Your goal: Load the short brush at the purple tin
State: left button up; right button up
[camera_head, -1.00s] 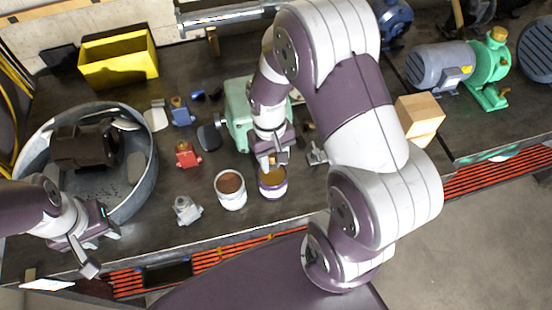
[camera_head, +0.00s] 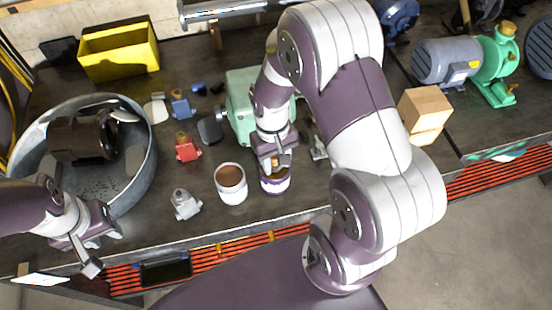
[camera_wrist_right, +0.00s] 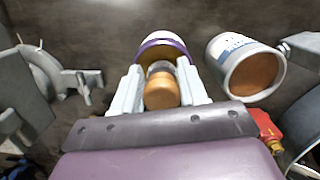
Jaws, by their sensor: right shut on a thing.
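The purple tin (camera_head: 274,184) has a purple band and stands on the bench near its front edge. It also shows in the right wrist view (camera_wrist_right: 164,41). My right gripper (camera_head: 273,164) is right above the tin, pointing down. In the right wrist view my right gripper (camera_wrist_right: 160,92) is shut on the short brush (camera_wrist_right: 161,94), whose round wooden end faces the camera. The brush's far end reaches into the tin's mouth and its tip is hidden. My left gripper (camera_head: 97,253) is over the bench's front left edge; its jaws are too small to judge.
A white tin (camera_head: 231,184) with brown contents stands just left of the purple tin. A grey motor (camera_head: 186,204), a red motor (camera_head: 187,149) and a blue motor (camera_head: 181,105) stand further left. A round metal tub (camera_head: 146,170) holds a dark motor. A green machine (camera_head: 242,108) stands behind.

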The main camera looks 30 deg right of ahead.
aim_at(276, 158)
jog(key=shift+f+b, duration=0.35)
jog(key=shift+f, duration=0.15)
dwell(0.4)
jog(key=shift+s+f, duration=0.1)
dwell(1.0)
notch_tip(276, 158, up, 7)
jog(key=p, duration=0.7)
dwell(0.6)
